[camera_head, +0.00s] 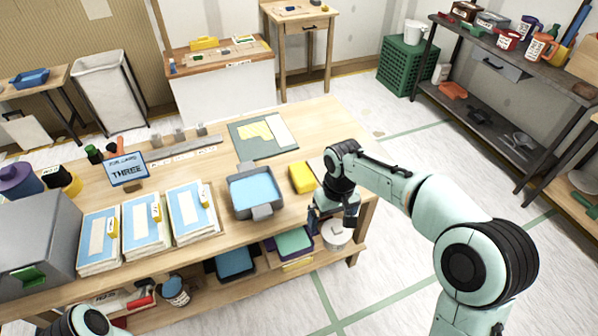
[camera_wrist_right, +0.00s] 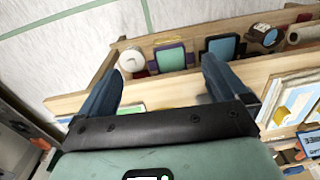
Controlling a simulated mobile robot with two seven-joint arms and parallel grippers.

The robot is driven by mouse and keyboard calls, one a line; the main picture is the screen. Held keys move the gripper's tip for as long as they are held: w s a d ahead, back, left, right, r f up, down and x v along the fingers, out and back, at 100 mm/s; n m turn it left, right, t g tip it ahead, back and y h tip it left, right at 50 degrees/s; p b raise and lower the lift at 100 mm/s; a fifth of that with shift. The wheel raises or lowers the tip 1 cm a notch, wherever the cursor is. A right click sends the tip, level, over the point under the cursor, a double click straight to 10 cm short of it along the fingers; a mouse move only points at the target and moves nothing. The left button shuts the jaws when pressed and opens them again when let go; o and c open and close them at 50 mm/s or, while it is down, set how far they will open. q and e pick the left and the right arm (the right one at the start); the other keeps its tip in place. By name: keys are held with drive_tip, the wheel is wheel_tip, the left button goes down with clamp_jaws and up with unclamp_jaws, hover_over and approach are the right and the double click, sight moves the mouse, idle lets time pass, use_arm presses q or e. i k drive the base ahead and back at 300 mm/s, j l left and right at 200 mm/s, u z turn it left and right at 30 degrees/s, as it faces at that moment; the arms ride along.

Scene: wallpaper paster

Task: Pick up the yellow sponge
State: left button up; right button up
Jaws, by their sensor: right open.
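The yellow sponge (camera_head: 302,178) lies on the wooden workbench (camera_head: 345,130), near its right end, just right of the blue tray. My right gripper (camera_head: 326,217) is beside the bench's front edge, close to the sponge but apart from it, nearer the camera and a little to the right. Its two dark fingers are spread apart and empty in the right wrist view (camera_wrist_right: 160,82). I cannot make out the sponge clearly in that view. Only a rounded part of my left arm shows at the bottom left of the head view; its gripper is out of sight.
A grey-rimmed blue tray (camera_head: 254,190) sits left of the sponge. Several blue-and-white booklets (camera_head: 146,222) lie farther left. A green mat (camera_head: 262,136) lies behind. A shelf under the bench holds a white bucket (camera_head: 336,234) and trays. The floor to the right is clear.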

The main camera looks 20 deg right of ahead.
sight(301, 177)
drive_tip(key=i, duration=0.85)
